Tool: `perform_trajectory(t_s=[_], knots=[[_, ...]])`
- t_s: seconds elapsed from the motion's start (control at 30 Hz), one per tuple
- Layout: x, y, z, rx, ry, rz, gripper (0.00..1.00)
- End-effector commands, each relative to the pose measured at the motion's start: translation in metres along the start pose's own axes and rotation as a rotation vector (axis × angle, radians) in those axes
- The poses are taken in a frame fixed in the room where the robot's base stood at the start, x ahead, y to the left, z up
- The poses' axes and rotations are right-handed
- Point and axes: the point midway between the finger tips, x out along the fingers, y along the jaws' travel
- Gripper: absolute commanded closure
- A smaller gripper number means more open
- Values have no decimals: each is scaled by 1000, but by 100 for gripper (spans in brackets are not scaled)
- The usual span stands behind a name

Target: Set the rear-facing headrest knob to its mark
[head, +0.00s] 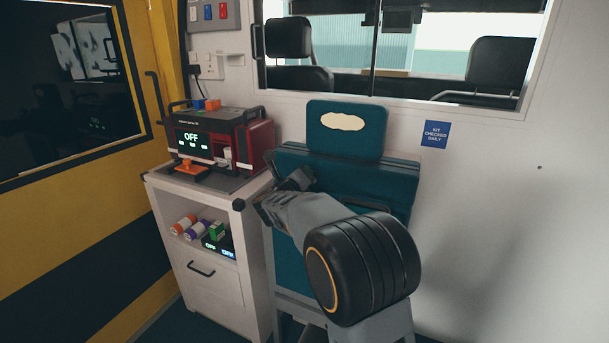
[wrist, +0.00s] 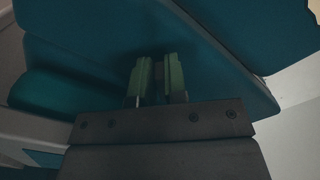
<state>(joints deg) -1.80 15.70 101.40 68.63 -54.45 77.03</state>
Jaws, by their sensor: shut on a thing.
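The teal rear-facing seat (head: 290,235) stands folded against the white wall, with its headrest (head: 345,143) upright above the backrest. The headrest carries a cream oval patch. My gripper (head: 297,181) is at the upper left of the backrest, below the headrest, and my arm covers part of the seat. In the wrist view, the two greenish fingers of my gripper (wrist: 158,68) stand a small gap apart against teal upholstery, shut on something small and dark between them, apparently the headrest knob. The knob's shape, its pointer and its mark are hidden or too dark to make out.
A white cabinet (head: 250,250) stands close left of the seat, with a red and black device (head: 240,140) reading OFF on top. Its open shelf holds several small items. A blue sign (head: 436,134) is on the wall at right, where the wall is mostly bare.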

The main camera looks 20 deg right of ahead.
Motion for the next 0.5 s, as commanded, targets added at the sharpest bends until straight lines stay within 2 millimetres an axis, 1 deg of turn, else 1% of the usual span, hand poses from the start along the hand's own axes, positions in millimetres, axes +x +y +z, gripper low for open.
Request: perform_trajectory(t_s=[0.03, 0.5], knots=[[1, -2, 1, -44, -1, -5, 100], [2, 4, 0, -469, 1, -6, 100]])
